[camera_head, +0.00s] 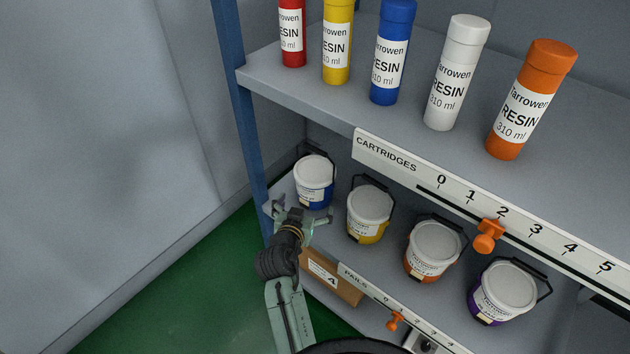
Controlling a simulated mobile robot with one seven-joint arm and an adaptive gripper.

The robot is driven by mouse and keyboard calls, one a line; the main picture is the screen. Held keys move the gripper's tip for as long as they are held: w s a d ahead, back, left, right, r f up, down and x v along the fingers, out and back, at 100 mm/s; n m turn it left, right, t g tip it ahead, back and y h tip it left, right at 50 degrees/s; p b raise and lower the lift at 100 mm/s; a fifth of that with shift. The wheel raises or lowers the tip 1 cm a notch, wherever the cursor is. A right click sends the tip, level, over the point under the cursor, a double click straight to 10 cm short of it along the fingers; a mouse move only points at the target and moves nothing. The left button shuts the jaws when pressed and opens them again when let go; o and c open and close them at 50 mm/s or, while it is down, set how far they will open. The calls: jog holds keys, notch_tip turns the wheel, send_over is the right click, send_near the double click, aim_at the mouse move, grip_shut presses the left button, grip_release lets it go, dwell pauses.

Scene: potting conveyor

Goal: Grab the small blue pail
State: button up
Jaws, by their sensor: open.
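The small blue pail (314,179) stands upright on the lower shelf at its left end. It has a white lid, a white label and a dark handle. My gripper (304,217) is open, in front of and just below the blue pail in the picture. Its fingers overlap the lower part of the pail in the view. I cannot tell whether they touch it. My wrist and arm come up from the bottom of the picture.
A yellow pail (368,214) stands close to the right, then an orange pail (433,251) and a purple pail (504,292). The upper shelf (300,83) with several resin cartridges overhangs them. A blue post (244,130) rises at the left. A cardboard box (331,277) sits below.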

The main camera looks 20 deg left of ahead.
aim_at(315, 175)
jog(key=p+x, duration=0.1)
jog(key=x, duration=0.8)
jog(key=shift+w+a+p, duration=0.1)
jog(key=shift+w+p, duration=0.2)
jog(key=shift+p, duration=0.05)
jog(key=shift+c, duration=0.6)
jog(key=c, duration=1.5)
jog(key=shift+r, duration=0.2)
